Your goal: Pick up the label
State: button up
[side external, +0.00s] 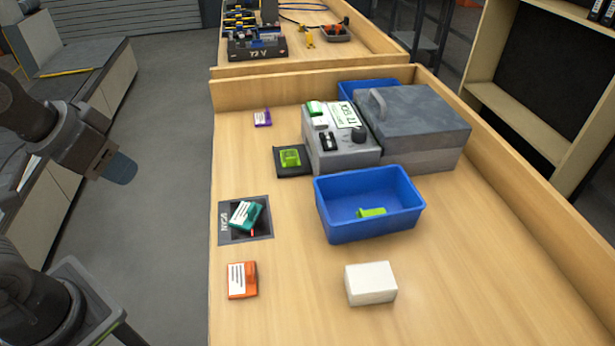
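A white card with a green edge and printed marks (346,114), which looks like the label, lies on top of a grey control box (348,155) near the back middle of the bench. My gripper (121,169) is at the left, above the floor and well away from the bench. Its fingers are seen from the side, so I cannot tell whether they are open. No object shows in it.
A blue bin (395,231) holds a green piece (371,212). A grey lidded box (420,115) stands behind it. A teal item (246,217) lies on the dark scan pad (228,237). An orange item (251,274) and white block (371,284) lie in front.

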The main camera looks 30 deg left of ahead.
jog(key=w+d+r+m+g, duration=0.1)
jog(key=w+r+m, duration=0.1)
jog(key=w+r, duration=0.35)
jog(key=m+g, duration=0.5)
jog(key=m, duration=0.2)
send_over(288, 155)
jog(key=s+d, duration=0.2)
jog(key=s, duration=0.1)
notch_tip(288, 155, down, 6)
jog(key=f, duration=1.2)
jog(key=shift+w+f, duration=0.2)
jog(key=shift+f, duration=0.1)
grip_shut()
